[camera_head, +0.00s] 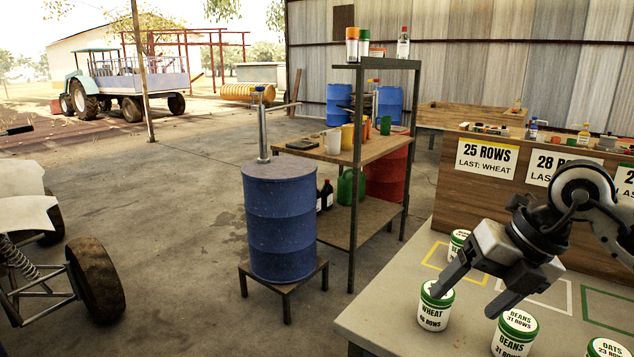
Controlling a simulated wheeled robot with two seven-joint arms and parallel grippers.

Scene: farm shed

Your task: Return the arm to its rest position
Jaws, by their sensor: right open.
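My right arm (583,195) comes in from the right edge over the table. Its gripper (468,300) is open, with two grey fingers spread and pointing down to the left. One fingertip is at the top of the can labelled WHEAT (434,308) and overlaps its rim in the picture; I cannot tell whether they touch. The other fingertip is above and left of the can labelled BEANS (516,330). Nothing shows between the fingers. My left gripper is not in view.
The table (385,325) has yellow, white and green outlined rectangles. Another can (458,243) stands behind the gripper, and an OATS can (608,348) is at the lower right. A wooden board with row signs (487,157) stands behind. A blue drum (281,222) and shelf (375,150) are left.

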